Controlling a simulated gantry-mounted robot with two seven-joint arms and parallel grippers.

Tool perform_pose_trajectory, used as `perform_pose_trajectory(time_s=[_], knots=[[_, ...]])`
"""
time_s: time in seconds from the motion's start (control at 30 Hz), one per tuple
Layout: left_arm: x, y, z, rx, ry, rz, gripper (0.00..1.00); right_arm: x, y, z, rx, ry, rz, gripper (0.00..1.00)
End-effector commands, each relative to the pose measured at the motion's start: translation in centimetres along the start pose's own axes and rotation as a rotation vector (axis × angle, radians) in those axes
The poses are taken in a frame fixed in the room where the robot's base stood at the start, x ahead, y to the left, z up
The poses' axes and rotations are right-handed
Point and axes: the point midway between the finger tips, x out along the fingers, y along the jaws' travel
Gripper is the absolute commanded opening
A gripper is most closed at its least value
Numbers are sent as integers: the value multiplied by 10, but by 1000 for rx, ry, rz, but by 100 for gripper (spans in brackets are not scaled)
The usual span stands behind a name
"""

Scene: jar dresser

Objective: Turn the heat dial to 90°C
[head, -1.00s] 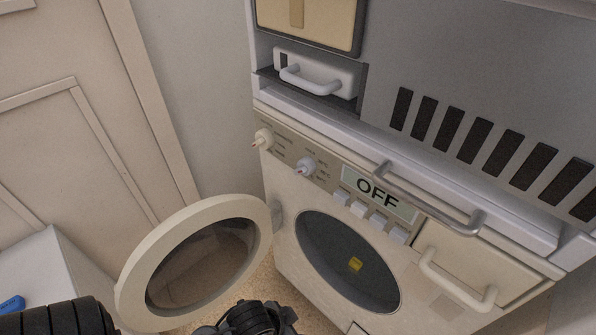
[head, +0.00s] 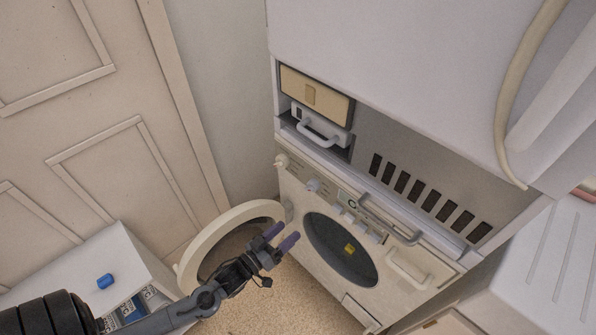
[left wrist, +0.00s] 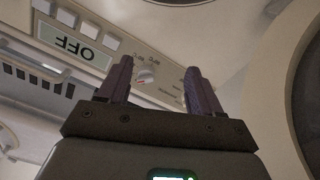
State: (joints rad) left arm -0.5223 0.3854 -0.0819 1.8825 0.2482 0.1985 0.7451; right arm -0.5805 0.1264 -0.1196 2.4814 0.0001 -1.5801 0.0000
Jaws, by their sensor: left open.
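The cream washing machine (head: 296,215) has two dials on its upper panel. One dial (head: 281,160) is at the panel's left end. The other dial (head: 313,185) sits nearer the display (head: 351,204). In the left wrist view, upside down, the display (left wrist: 75,44) reads OFF and a pale dial with a reddish mark (left wrist: 146,75) shows between my fingers, apart from them. My left gripper (head: 281,236) is open and empty, in front of the machine and below the dials in the head view. My right gripper is out of view.
The round washer door (head: 190,262) stands open at left, close to my left arm. A white box-like unit (head: 62,262) with a blue object (head: 105,281) is at lower left. A white counter (head: 560,265) is at right.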

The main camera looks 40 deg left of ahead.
Motion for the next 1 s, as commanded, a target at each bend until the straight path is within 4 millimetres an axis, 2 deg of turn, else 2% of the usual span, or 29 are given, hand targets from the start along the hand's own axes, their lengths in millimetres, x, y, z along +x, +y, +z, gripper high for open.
perform_pose_trajectory(time_s=[0.03,0.1,0.2,0.33,0.47,0.63,1.0], knots=[[1,5,-28,18,-7,-3,65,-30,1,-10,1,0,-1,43],[2,4,-43,36,-16,-6,65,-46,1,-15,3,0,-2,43],[5,8,-62,53,-18,-2,65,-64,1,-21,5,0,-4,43],[8,13,-80,63,-16,5,65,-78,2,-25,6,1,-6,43],[11,16,-86,65,-14,7,65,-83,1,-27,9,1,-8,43],[24,15,-85,65,-12,8,65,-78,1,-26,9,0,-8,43],[82,16,-83,65,-12,7,65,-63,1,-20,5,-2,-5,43]])
